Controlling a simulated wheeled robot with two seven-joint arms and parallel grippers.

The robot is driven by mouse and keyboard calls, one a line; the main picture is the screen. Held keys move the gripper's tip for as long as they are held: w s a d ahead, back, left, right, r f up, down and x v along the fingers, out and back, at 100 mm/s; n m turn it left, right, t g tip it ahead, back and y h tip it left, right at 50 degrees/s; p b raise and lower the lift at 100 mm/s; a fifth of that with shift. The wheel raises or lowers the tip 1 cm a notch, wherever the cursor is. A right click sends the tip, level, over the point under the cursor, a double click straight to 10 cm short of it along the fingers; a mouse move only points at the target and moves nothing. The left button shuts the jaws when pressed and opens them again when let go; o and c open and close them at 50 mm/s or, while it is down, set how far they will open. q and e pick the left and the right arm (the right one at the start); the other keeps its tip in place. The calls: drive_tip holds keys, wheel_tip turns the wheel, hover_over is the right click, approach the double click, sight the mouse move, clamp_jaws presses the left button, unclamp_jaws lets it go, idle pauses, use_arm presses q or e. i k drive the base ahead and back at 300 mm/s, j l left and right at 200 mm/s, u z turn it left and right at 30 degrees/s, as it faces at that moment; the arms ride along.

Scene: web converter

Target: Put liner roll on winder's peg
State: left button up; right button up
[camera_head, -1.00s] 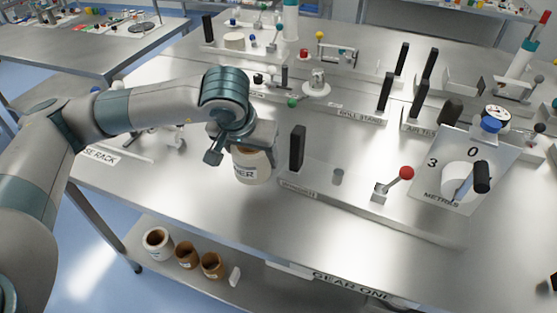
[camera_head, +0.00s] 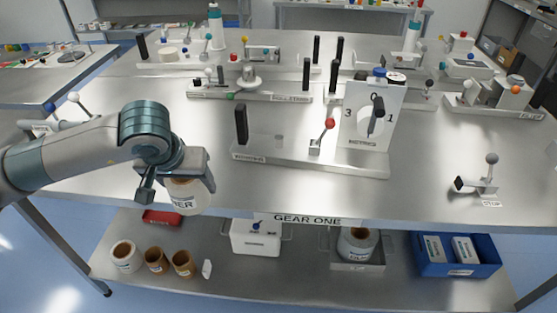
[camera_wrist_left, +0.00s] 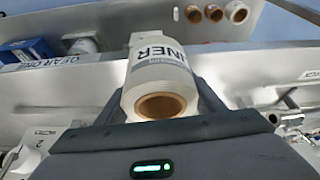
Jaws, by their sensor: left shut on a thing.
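The white liner roll (camera_head: 188,196), with dark lettering ending in "NER", is in my left gripper (camera_head: 186,180) at the table's front left edge in the head view. In the left wrist view the roll (camera_wrist_left: 158,77) sits between the two fingers (camera_wrist_left: 160,95), its brown hollow core facing the camera. The winder (camera_head: 310,160) is a low metal base to the right of the roll. The roll is apart from the peg. My right gripper is not in view.
The metrics panel (camera_head: 372,115) with a dial stands at the winder's right end. The drill station (camera_head: 250,92) lies behind. The lower shelf holds several rolls (camera_head: 155,261), a white box (camera_head: 256,238) and a blue bin (camera_head: 456,255).

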sight(280, 147)
drive_tip(key=z, duration=1.1)
drive_tip(key=j, duration=0.4)
drive_tip(key=k+j+z, duration=0.1)
drive_tip(key=j, duration=0.25)
drive_tip(key=i, duration=0.5)
